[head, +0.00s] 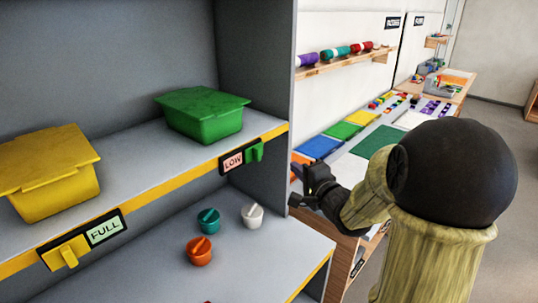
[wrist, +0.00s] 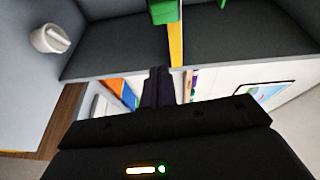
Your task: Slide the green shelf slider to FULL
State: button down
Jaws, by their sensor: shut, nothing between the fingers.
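The green shelf slider (head: 255,152) sits on the yellow front edge of the shelf, at the right end of its label plate (head: 233,161), which reads LOW. A green block at the top of the wrist view (wrist: 163,11), by the yellow edge, looks like this slider. My gripper (head: 312,178) is to the right of the slider and a little lower in the head view, apart from it. Its fingers (wrist: 157,88) are together and empty in the wrist view. The green lidded bin (head: 205,114) stands on the shelf behind the slider.
A yellow bin (head: 47,172) stands at left, above a yellow slider (head: 65,252) whose plate reads FULL. Teal, white and orange pots (head: 200,251) stand on the lower shelf. The grey side panel (head: 262,60) bounds the shelf's right. A workbench with coloured mats (head: 318,147) lies beyond.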

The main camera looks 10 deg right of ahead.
aim_at(257, 153)
jog(key=shift+r+y, duration=0.3)
jog(key=shift+r, duration=0.2)
jog(key=shift+w, duration=0.1)
jog(key=w+a+p, duration=0.4)
jog(key=w+a, duration=0.2)
jog(key=w, duration=0.1)
dwell(0.5)
jog(key=shift+a, duration=0.1)
jog(key=shift+m+t, duration=0.3)
